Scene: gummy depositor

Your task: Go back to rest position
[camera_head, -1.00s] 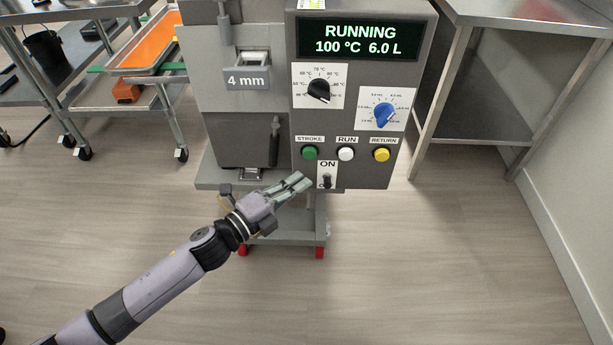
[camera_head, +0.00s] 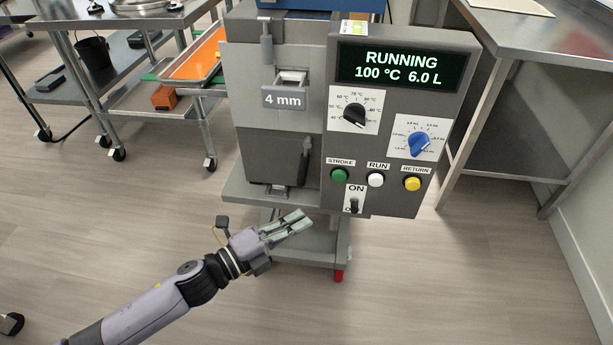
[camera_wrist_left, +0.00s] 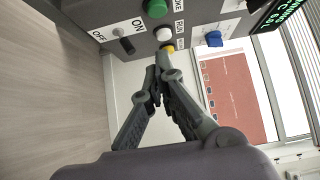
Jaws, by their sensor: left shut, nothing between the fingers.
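The grey gummy depositor (camera_head: 250,150) stands ahead, its screen (camera_head: 400,67) reading RUNNING, 100 °C, 6.0 L. Its panel holds a black knob (camera_head: 354,114), a blue knob (camera_head: 418,144), and green (camera_head: 339,175), white (camera_head: 376,180) and yellow (camera_head: 412,184) buttons. The ON/OFF switch (camera_head: 353,205) is below them. My left gripper (camera_head: 305,222) is shut and empty, below and left of the switch, apart from the panel in the head view. In the left wrist view its closed fingertips (camera_wrist_left: 160,60) overlap the panel's lower edge near the yellow button. My right gripper is not in view.
A steel table (camera_head: 500,45) stands at the right beside a white wall. At the left, a wheeled rack (camera_head: 140,100) holds an orange-filled tray (camera_head: 195,60), with a black bucket (camera_head: 93,55) behind. The floor (camera_head: 450,280) in front is clear.

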